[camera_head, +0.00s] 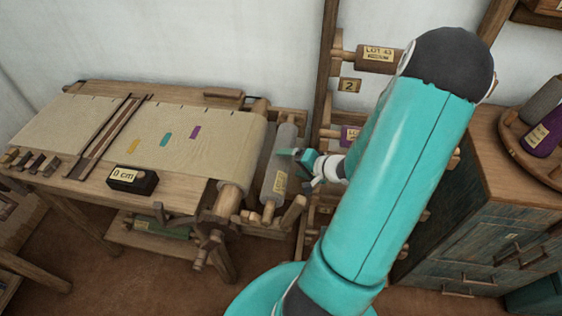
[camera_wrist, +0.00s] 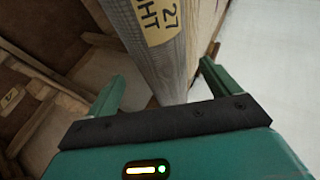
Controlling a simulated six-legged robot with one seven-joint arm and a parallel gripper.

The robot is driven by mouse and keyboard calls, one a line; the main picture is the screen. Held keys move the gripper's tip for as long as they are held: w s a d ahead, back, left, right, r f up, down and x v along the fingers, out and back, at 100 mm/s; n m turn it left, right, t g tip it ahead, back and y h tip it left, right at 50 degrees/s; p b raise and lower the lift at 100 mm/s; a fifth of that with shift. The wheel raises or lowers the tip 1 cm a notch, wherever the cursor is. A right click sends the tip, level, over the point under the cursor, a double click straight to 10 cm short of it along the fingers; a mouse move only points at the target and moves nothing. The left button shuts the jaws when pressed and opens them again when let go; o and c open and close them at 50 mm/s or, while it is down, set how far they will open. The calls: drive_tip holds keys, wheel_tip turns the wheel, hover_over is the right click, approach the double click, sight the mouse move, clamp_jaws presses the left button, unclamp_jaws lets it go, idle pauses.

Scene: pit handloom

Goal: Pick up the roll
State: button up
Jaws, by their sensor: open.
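A grey roll (camera_head: 279,160) with a cream paper label lies in a wooden cradle at the right end of the loom. It also fills the upper middle of the wrist view (camera_wrist: 168,72), where its label reads in part "27". My gripper (camera_head: 304,168) is at the right side of this roll. In the wrist view the green fingers of my gripper (camera_wrist: 160,84) are apart, one on each side of the roll. I cannot tell whether they touch it. My arm hides part of the rack behind.
The loom (camera_head: 170,197) with beige cloth and a black "0 cm" block (camera_head: 132,181) stands left. A wooden rack behind my arm holds a roll labelled "LOT 43" (camera_head: 376,57) and a purple-labelled one (camera_head: 350,134). A cabinet (camera_head: 475,220) with a round tray (camera_head: 520,150) stands right.

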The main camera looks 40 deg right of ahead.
sight(281, 162)
drive_tip(key=x, duration=0.5)
drive_tip(key=shift+w+a, duration=0.1)
drive_tip(key=shift+r, duration=0.1)
drive_tip(key=c, duration=1.5)
drive_tip(key=shift+c, duration=0.2)
drive_tip(key=shift+r, duration=0.15)
wheel_tip(281, 162, up, 10)
drive_tip(key=shift+f, duration=0.1)
